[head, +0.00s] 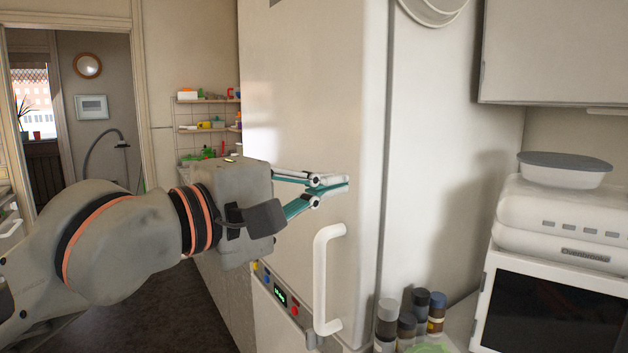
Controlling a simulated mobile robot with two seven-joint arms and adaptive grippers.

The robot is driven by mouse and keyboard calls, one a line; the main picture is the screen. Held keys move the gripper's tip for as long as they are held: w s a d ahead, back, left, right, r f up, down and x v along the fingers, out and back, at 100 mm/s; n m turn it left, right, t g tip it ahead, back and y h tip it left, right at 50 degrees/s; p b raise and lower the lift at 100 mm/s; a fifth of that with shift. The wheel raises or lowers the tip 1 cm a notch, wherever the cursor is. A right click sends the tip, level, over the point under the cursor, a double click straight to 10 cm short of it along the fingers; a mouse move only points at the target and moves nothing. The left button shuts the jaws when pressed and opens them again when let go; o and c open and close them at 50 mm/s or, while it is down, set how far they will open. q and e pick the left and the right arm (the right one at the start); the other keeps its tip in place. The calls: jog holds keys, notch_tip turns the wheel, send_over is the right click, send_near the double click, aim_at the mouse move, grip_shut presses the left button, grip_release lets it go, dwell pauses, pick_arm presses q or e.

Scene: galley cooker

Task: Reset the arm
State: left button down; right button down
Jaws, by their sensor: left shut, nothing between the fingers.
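My left gripper (338,184) is shut and empty. Its arm comes in from the left and stretches across the lower left of the head view. The fingers point right, in front of the tall white cabinet (318,85), above its white vertical handle (327,280). The fingertips look apart from the handle; whether they touch the cabinet front I cannot tell. My right gripper is not in view.
A control panel (282,296) with a small display sits left of the handle. Several jars (388,318) and a white oven (557,300) stand at the right. A wall shelf (208,128) and an open doorway lie at the back left.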

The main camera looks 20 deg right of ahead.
pick_arm(q)
notch_tip(320, 180, down, 5)
jog(key=s+a+n+g+h, duration=0.2)
jog(key=s+n+g, duration=0.15)
jog(key=n, duration=0.25)
jog(key=w+a+f+m+t+y, duration=0.2)
jog(key=w+a+f+m+t, duration=0.3)
jog(key=a+f+m, duration=0.4)
jog(key=w+a+f+m+t+y, duration=0.35)
jog(key=a+f+m+t, duration=0.35)
jog(key=m, duration=0.5)
jog(key=w+a+f+m+t+y, duration=0.2)
jog(key=w+a+f+m+t, duration=0.25)
jog(key=a+f+m, duration=0.45)
jog(key=s+a+f+n+g+y, duration=0.2)
jog(key=s+a+f+n+y, duration=0.15)
jog(key=f, duration=0.65)
jog(key=s+a+f+n+g+y+p, duration=0.15)
jog(key=s+a+f+n, duration=0.3)
jog(key=f, duration=0.55)
jog(key=s+a+f+n+g+y, duration=0.1)
jog(key=s+a+f+n+y, duration=0.3)
jog(key=f, duration=0.6)
jog(key=s+a+f+n+g, duration=0.3)
jog(key=s+f+n, duration=0.1)
jog(key=s+f, duration=0.4)
jog(key=shift+s+f+g, duration=0.35)
jog(key=shift+s+f, duration=0.05)
jog(key=shift+s, duration=0.4)
